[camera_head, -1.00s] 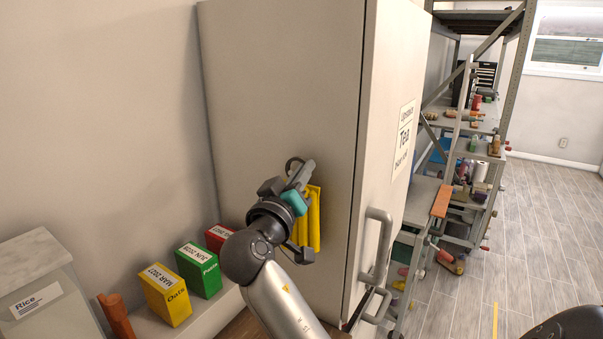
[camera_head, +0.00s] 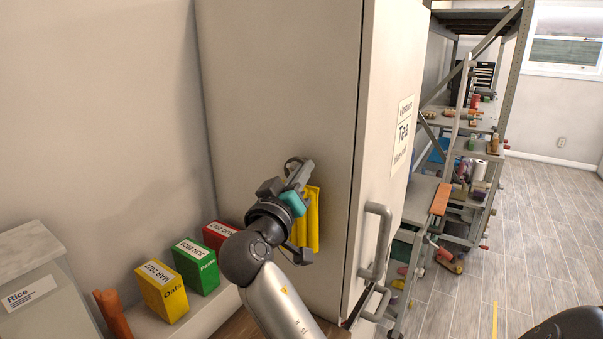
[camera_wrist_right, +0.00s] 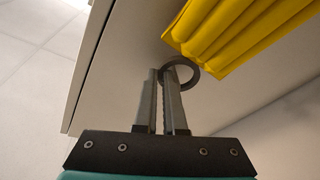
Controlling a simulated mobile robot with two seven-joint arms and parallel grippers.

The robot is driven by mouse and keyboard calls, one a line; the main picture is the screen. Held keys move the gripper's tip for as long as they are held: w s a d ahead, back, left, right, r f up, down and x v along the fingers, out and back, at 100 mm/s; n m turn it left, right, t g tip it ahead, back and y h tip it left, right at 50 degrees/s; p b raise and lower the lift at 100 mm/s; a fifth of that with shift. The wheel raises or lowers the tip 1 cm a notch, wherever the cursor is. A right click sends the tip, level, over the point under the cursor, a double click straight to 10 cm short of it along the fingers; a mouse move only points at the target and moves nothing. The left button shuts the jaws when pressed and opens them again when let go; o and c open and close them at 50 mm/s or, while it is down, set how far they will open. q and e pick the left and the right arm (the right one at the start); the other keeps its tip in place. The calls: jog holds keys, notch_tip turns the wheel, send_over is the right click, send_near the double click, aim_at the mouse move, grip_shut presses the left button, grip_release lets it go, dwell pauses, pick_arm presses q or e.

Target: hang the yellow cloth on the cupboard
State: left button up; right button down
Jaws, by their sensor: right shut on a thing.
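The tall off-white cupboard (camera_head: 285,80) stands in the middle of the head view. The yellow cloth (camera_head: 312,220) hangs in narrow folds close to the cupboard's side face, partly behind my gripper. A dark ring (camera_wrist_right: 182,73) shows at one end of the cloth in the right wrist view (camera_wrist_right: 240,35). My right gripper (camera_wrist_right: 163,72) is shut on this ring at its fingertips. In the head view my right gripper (camera_head: 301,176) is beside the cupboard's side. No hook can be made out, and I cannot tell whether the ring touches the cupboard. My left gripper is not in view.
Yellow (camera_head: 162,291), green (camera_head: 197,266) and red (camera_head: 217,235) boxes stand on a low ledge at left. The cupboard's door handle (camera_head: 374,243) sticks out right of the cloth. A cluttered metal rack (camera_head: 508,75) stands behind, with open floor at right.

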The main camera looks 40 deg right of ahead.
jog(key=shift+f, duration=0.25)
